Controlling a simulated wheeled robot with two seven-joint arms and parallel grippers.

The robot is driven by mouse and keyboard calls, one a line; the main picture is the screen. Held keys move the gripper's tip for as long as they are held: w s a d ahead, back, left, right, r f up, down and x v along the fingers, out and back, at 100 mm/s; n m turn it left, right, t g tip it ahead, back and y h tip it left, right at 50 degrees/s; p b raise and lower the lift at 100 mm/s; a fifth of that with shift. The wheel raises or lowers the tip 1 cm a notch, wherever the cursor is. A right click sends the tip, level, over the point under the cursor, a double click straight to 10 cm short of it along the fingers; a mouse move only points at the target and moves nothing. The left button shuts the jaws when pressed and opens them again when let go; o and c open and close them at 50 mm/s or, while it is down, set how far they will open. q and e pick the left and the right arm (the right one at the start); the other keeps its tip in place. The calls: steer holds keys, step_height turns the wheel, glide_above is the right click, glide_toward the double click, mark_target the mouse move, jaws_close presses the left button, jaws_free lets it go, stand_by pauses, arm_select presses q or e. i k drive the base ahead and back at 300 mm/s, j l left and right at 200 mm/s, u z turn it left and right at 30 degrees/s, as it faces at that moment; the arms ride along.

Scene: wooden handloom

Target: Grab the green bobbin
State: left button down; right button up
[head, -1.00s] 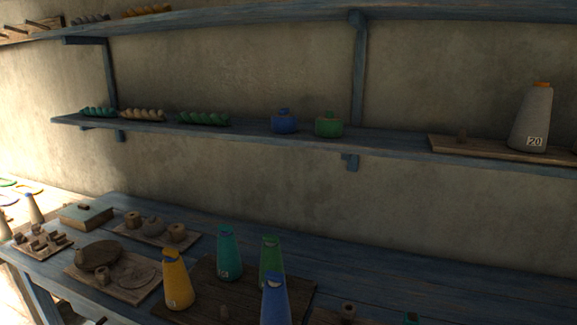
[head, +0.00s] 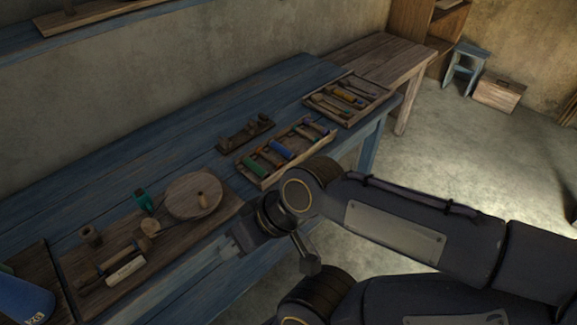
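A green bobbin (head: 257,166) lies at the near-left end of a shallow wooden tray (head: 243,177) on the blue table. A blue bobbin (head: 282,149) lies beside it in the same tray, with other bobbins further along. A small teal-green spool (head: 143,201) stands upright on the board at left. My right gripper (head: 229,247) is over the table's front edge, to the left of and nearer than the tray, apart from the green bobbin. It is small and dark, so its opening cannot be told. My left gripper is not in view.
A winding board (head: 222,213) with a round disc (head: 194,196) is left of my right gripper. The table behind the trays is mostly clear.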

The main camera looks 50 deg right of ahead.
mark_target(254, 166)
steer(key=z, duration=1.55)
steer(key=i+l, duration=0.1)
steer(key=i+l+u, duration=0.5)
steer(key=l+u, duration=0.35)
steer(key=u, duration=0.9)
